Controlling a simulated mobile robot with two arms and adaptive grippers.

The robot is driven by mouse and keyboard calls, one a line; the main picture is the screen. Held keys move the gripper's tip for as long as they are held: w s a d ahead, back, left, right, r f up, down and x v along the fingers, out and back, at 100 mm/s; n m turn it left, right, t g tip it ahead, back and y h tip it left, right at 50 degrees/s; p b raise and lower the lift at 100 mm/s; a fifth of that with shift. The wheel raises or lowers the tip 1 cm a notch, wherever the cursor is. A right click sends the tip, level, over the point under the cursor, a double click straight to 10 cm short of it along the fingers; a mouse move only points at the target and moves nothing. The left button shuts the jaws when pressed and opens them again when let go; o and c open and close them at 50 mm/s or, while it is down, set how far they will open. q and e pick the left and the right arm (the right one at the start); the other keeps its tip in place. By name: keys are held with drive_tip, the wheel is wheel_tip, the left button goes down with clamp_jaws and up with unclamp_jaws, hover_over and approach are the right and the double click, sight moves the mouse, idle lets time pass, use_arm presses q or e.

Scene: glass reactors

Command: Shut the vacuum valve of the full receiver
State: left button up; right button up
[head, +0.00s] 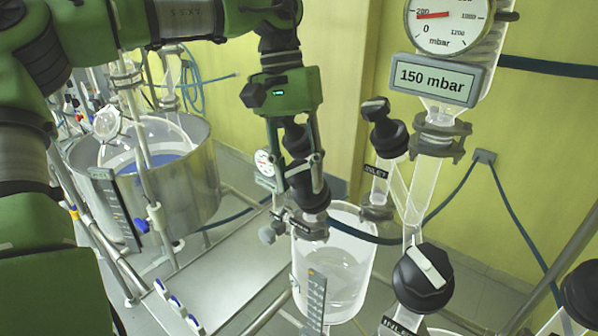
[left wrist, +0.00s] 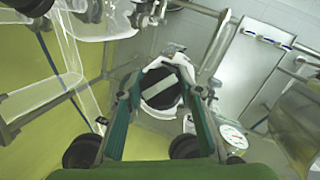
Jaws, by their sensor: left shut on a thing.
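A glass receiver (head: 335,262) with clear liquid and a level scale stands at the lower middle of the head view. My left gripper (head: 302,196) points down above it, shut on a black valve knob (head: 313,197). In the left wrist view the round knob (left wrist: 160,90), with a pale bar across its face, sits between the two fingers. The fingers hide part of the valve, and I cannot read a label on it. My right gripper is not in view.
A large gauge (head: 448,20) has a display (head: 436,80) reading 150 mbar. Other black knobs, one marked INLET (head: 388,138) and one with a white bar (head: 423,278), stand close on the right. A steel vessel (head: 190,185) is at left; glass pipes crowd the area.

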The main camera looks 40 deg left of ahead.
use_arm(q)
drive_tip(key=m+y, duration=0.2)
drive_tip(key=m, duration=0.1)
drive_tip(key=shift+m+y, duration=1.3)
drive_tip(key=shift+m, duration=0.4)
drive_tip(key=o, duration=1.1)
